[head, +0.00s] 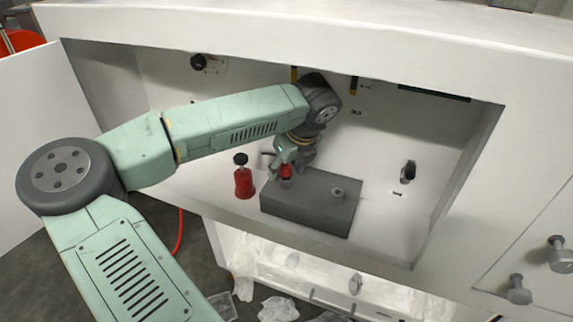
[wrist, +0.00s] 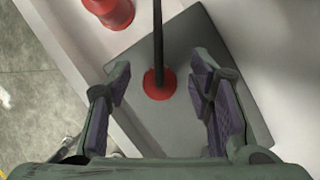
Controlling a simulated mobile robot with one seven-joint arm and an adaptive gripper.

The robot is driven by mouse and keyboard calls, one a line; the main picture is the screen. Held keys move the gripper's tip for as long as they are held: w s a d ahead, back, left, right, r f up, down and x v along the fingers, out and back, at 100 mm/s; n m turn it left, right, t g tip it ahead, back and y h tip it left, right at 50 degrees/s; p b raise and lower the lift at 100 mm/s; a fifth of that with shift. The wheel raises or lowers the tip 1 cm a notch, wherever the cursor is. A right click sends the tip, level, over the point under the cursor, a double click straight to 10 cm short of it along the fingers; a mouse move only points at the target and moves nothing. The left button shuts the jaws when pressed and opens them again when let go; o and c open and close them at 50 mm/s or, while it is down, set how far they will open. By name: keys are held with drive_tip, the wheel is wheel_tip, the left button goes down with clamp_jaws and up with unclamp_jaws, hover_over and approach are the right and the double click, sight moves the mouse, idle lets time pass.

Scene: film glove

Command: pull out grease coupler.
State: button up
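A red round piece (wrist: 159,84) with a thin black rod or hose rising from it sits on a grey block; I take it to be the grease coupler. In the head view its red part (head: 286,171) shows just below my gripper (head: 285,158), at the block's back left. In the wrist view my gripper (wrist: 163,80) is open, with one purple-padded finger on each side of the red piece. Clear gaps show between the pads and it. The grey block (head: 318,190) also shows in the wrist view (wrist: 190,45).
A red bottle-shaped part (head: 244,184) with a black knob stands left of the block. The white cabinet's walls enclose the space, with a black fitting (head: 408,171) at the right. The floor right of the block is mostly clear.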

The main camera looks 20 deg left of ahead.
sight(286, 166)
clamp_jaws()
idle(0.4)
drive_tip(key=shift+r+b, duration=0.3)
drive_tip(key=shift+r, duration=0.1)
drive_tip(key=shift+r, duration=0.25)
idle(0.4)
drive_tip(key=shift+r, duration=1.7)
